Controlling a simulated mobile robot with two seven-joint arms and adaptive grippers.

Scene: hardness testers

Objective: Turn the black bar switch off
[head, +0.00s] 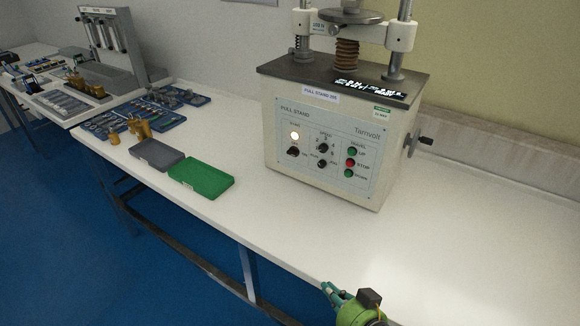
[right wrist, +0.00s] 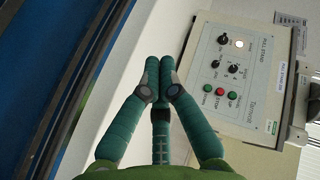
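The black bar switch (head: 293,151) sits on the front panel of the pull stand (head: 270,110), just below a lit white lamp (head: 295,135). In the right wrist view the switch (right wrist: 222,39) shows on the turned panel, beside the lamp (right wrist: 239,44). My right gripper (head: 330,288) is low over the table's front edge, well apart from the panel. In its wrist view its green fingers (right wrist: 160,62) are together with nothing between them. My left gripper is out of view.
The panel also has two black knobs (head: 323,155) and green and red buttons (head: 350,162). A crank handle (head: 426,141) sticks out on the right side. Grey (head: 157,154) and green (head: 201,178) cases lie to the left. The table in front of the stand is clear.

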